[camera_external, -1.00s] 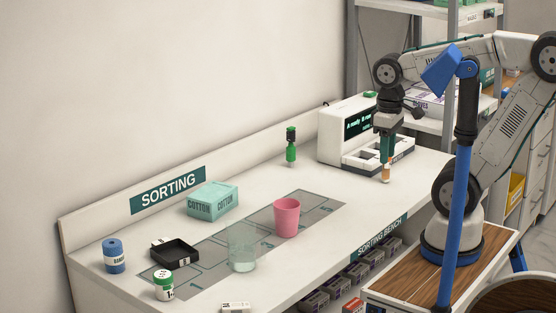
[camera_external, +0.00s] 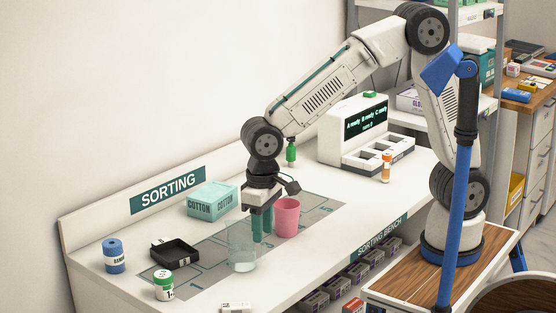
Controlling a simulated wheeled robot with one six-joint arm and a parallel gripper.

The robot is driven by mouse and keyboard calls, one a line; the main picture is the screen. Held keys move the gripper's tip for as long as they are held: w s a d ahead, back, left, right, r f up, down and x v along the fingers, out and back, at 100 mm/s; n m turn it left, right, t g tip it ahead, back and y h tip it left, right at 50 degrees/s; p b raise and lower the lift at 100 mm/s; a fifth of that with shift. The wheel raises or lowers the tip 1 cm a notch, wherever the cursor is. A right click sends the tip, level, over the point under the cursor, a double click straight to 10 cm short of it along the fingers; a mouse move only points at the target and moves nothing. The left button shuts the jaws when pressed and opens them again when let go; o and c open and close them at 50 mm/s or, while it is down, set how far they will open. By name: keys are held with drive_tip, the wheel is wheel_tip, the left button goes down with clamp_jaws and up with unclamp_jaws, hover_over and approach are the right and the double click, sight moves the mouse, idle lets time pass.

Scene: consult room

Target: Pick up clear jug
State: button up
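The clear jug (camera_external: 242,258) stands upright on the grey marked strip of the bench, left of the pink cup. It is see-through, with a faint greenish tint. My gripper (camera_external: 262,238) points down beside the jug's upper right side, with its teal fingers between the jug and the pink cup (camera_external: 287,218). In the picture the fingers overlap the jug's right edge; I cannot tell whether they touch it. The finger gap is not clear from this angle.
A black tray (camera_external: 175,253), white bottle with green cap (camera_external: 164,286), blue bottle (camera_external: 114,257) and cotton box (camera_external: 212,199) stand to the left. A green item (camera_external: 291,151) is behind my arm. An orange vial (camera_external: 386,167) stands by the white machine (camera_external: 352,135).

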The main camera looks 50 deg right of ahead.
sight(263, 244)
drive_tip(key=f, duration=0.7)
drive_tip(key=shift+w+d+f, duration=0.15)
drive_tip(key=shift+d+f, duration=0.05)
drive_tip(key=shift+f, duration=0.2)
clamp_jaws()
